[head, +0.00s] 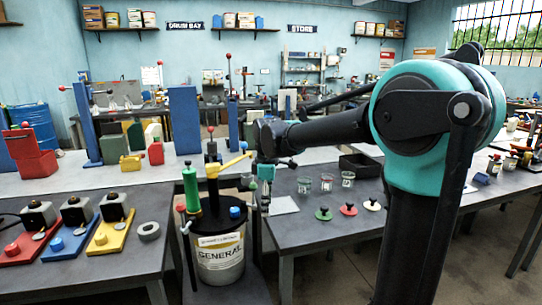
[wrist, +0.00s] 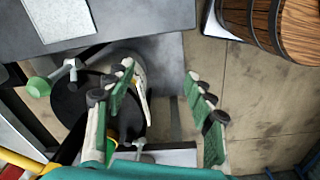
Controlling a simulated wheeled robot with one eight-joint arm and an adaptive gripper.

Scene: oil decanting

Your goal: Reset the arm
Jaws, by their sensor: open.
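My arm reaches left across the head view from the teal joint at the right. My gripper (head: 260,195) hangs pointing down, just right of the labelled drum (head: 220,257). The drum has a black lid, a green cylinder (head: 190,188), a yellow lever (head: 228,166) and a blue knob (head: 235,212). In the wrist view my gripper (wrist: 163,105) has its green-padded fingers spread wide, with nothing between them. The left finger covers part of the drum's black lid (wrist: 70,100); the right finger is over the floor.
A grey table (head: 320,225) with several glass jars and small knobbed discs stands right of the drum. Another table at left bears red, blue and yellow stations (head: 112,232). A wooden barrel (wrist: 262,22) is at the wrist view's upper right. Bare floor shows below it.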

